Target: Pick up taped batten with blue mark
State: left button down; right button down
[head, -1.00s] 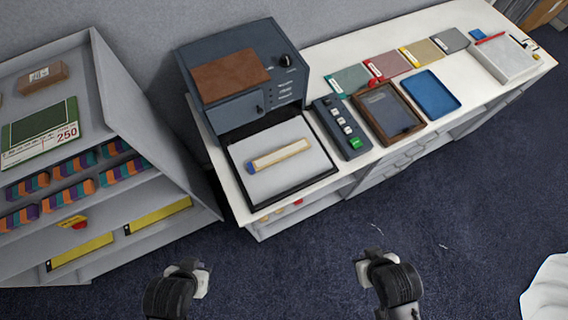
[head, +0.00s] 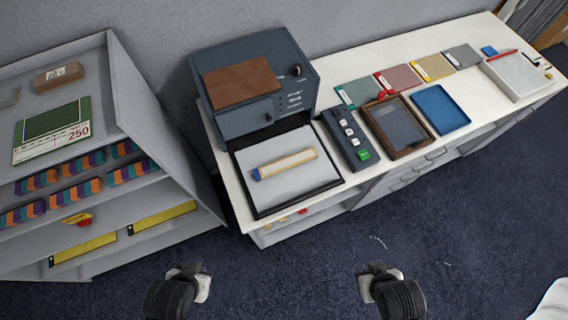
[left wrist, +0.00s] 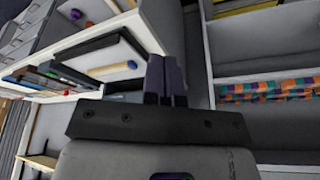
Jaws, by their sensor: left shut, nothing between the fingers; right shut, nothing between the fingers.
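The taped batten (head: 285,164) is pale wood with a blue mark at its left end. It lies on the light top of a black-edged tray (head: 262,212) on the white table. In the left wrist view, the batten (left wrist: 112,68) lies on that tray's top, left of the fingers. My left gripper (head: 202,288) is in front of the table, low in the head view; its fingers (left wrist: 166,78) are shut and empty in the left wrist view. My right gripper (head: 367,288) is at the lower middle right, shut and empty. Both are well apart from the batten.
A dark blue machine (head: 255,85) stands behind the tray. A button panel (head: 347,140), a brown-framed tray (head: 398,127) and a blue tray (head: 440,109) lie to its right. A grey shelf unit (head: 165,160) stands left. Blue carpet (head: 330,260) is clear in front.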

pick_arm(q)
jog(key=c, duration=1.9)
grip_release()
jog(key=o, duration=0.9)
jog(key=shift+a, duration=0.2)
jog(key=o, duration=0.5)
jog(key=shift+o, duration=0.4)
jog(key=shift+d, duration=0.15)
